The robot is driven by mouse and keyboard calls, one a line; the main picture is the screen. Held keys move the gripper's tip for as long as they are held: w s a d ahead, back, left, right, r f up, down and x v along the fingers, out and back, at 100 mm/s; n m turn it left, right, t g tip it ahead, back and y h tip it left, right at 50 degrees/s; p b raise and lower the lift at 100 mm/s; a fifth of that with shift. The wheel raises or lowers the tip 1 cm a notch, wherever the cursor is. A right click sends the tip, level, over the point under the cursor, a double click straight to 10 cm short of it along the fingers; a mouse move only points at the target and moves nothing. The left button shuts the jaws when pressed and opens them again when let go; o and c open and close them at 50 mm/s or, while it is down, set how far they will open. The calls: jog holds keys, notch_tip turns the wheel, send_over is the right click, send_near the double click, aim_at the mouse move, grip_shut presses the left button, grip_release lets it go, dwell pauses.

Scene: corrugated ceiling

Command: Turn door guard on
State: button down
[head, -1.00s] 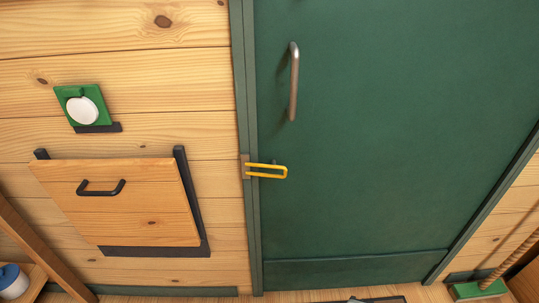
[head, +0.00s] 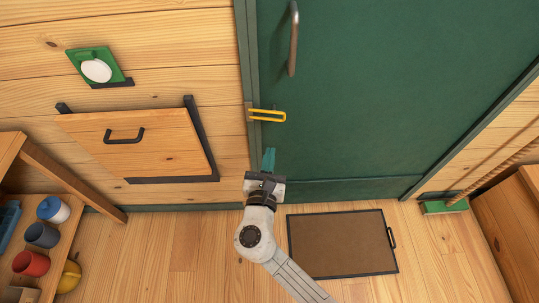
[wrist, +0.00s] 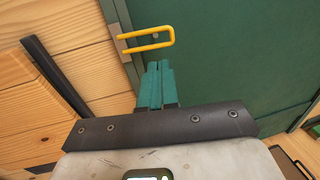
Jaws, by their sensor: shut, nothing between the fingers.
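The door guard (head: 267,116) is a yellow U-shaped bar on a bracket (head: 249,112) at the door's left frame. It reaches right across the edge of the green door (head: 370,90), over a small knob seen in the wrist view. The guard also shows in the wrist view (wrist: 148,41), just above the fingertips. My gripper (head: 269,153) has teal fingers, shut and empty, below the guard and apart from it in the head view. The fingers also show in the wrist view (wrist: 158,70).
A metal door handle (head: 293,40) is above the guard. Left of the door, a wooden flap (head: 140,145) with a black handle sticks out from the wall. A brown mat (head: 340,243) lies on the floor. A shelf with mugs (head: 42,235) stands at lower left.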

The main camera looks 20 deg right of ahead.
aim_at(278, 117)
jog(key=x, duration=1)
jog(key=shift+w+d, duration=0.1)
jog(key=shift+w, duration=0.05)
jog(key=shift+w+d, duration=0.1)
jog(key=shift+f, duration=0.1)
jog(key=shift+b+x, duration=0.8)
jog(key=shift+x, duration=0.05)
jog(key=shift+d, duration=0.15)
